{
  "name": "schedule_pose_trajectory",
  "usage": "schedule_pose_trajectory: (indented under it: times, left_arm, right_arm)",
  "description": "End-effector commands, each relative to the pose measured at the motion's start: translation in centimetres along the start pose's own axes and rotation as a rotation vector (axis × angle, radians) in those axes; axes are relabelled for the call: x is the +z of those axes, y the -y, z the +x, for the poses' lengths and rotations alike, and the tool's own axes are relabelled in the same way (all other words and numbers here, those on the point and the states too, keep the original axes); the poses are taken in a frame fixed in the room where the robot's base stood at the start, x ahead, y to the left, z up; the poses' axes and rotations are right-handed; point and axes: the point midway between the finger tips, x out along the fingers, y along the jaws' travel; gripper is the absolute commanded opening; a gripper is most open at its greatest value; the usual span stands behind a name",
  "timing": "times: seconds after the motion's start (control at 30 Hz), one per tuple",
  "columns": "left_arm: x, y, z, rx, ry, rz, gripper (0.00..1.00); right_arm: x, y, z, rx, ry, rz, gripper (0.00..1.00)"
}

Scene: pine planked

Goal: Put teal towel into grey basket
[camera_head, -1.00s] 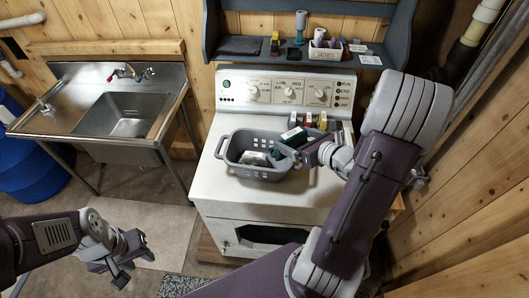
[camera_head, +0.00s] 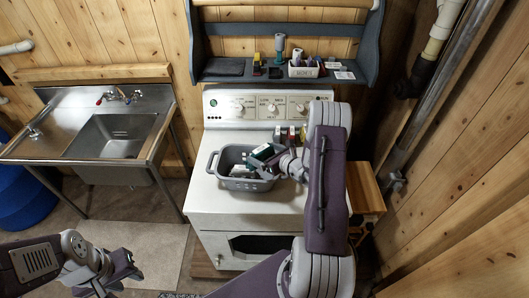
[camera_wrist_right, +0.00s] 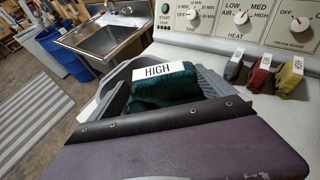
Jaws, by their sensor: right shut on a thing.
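The grey basket (camera_head: 252,185) stands on top of the white appliance in the head view. Its rim also shows in the right wrist view (camera_wrist_right: 117,80). The teal towel (camera_wrist_right: 165,92), with a white tag reading HIGH, is at the basket in the right wrist view; it also shows at the basket's upper right in the head view (camera_head: 263,152). My right gripper (camera_head: 276,166) is shut on the teal towel at the basket's right side. Whether the towel touches the basket floor is hidden. My left gripper (camera_head: 122,272) is empty and low at the left, its fingers apart.
Several small tagged bundles, including a red one (camera_wrist_right: 260,75), lie behind the basket by the control panel. A blue shelf (camera_head: 215,75) hangs above, holding a white bin (camera_head: 303,70). A steel sink (camera_head: 112,138) stands left. The appliance's front top (camera_head: 225,207) is clear.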

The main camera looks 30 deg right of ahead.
Motion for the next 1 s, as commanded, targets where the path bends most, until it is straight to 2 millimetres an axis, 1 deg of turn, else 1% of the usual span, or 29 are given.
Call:
schedule_pose_trajectory:
  times: [0.03,0.3,0.8,0.9,0.93,1.0]
  left_arm:
    - [-0.1,0.0,-0.4,0.0,0.0,0.0,0.36]
    - [-0.1,0.0,-0.2,0.0,0.0,0.0,0.36]
    - [0.1,0.0,1.4,0.0,0.0,0.0,0.36]
    - [0.1,0.0,1.3,0.0,0.0,0.0,0.36]
    - [0.1,0.0,1.3,0.0,0.0,0.0,0.36]
    - [0.1,0.0,1.3,0.0,0.0,0.0,0.36]
  right_arm:
    - [-0.2,0.0,0.1,-0.001,0.0,0.001,0.47]
    - [-0.6,0.1,0.2,-0.002,0.002,-0.001,0.47]
    - [-1.8,0.0,0.8,-0.001,0.001,-0.001,0.47]
    - [-1.6,0.0,0.7,-0.001,0.001,-0.001,0.47]
    - [-1.6,0.0,0.7,-0.001,0.0,0.0,1.0]
    - [-1.6,0.0,0.7,-0.001,0.0,0.0,1.0]
